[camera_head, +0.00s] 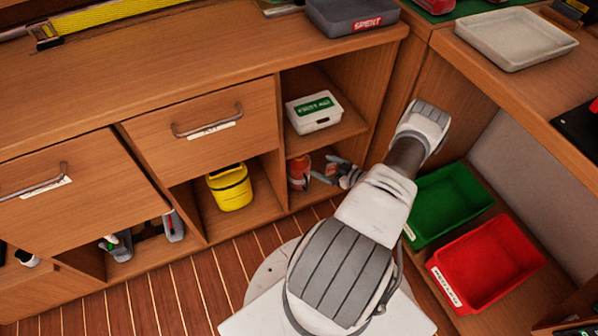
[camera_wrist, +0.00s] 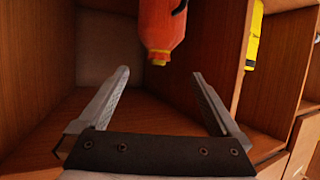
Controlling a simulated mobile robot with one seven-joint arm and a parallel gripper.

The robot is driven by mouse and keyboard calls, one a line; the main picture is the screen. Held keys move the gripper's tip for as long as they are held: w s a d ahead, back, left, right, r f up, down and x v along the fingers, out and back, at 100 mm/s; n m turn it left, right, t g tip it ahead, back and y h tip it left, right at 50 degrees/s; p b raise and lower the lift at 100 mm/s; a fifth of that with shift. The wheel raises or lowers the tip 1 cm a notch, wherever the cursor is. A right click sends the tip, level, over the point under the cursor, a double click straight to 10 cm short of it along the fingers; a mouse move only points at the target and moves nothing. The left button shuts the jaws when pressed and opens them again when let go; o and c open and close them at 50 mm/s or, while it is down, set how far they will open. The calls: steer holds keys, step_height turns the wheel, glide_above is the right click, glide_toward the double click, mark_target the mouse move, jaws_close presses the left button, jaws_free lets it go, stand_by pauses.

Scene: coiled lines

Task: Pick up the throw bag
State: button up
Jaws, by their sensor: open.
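The orange-red, rounded object that I take to be the throw bag (camera_head: 298,172) stands in the lower cubby, below the first-aid box. In the wrist view the throw bag (camera_wrist: 163,22) hangs from the top edge, with a black strap and a small yellow end; the rest is cut off. My gripper (camera_head: 328,171) is at the cubby's mouth, just right of the bag. In the wrist view my gripper (camera_wrist: 160,76) is open and empty, and the bag shows beyond the fingertips, not between them.
A yellow container (camera_head: 231,187) stands in the cubby to the left; its yellow side shows in the wrist view (camera_wrist: 253,38). A white first-aid box (camera_head: 314,112) is on the shelf above. Wooden cubby walls (camera_wrist: 212,50) stand close on both sides. Green (camera_head: 447,203) and red (camera_head: 487,262) bins lie right.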

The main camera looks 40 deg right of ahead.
mark_target(303, 158)
steer(key=b+x, duration=0.4)
steer(key=x, duration=0.8)
steer(key=shift+w+f, duration=0.2)
steer(key=shift+w, duration=0.5)
jaws_close()
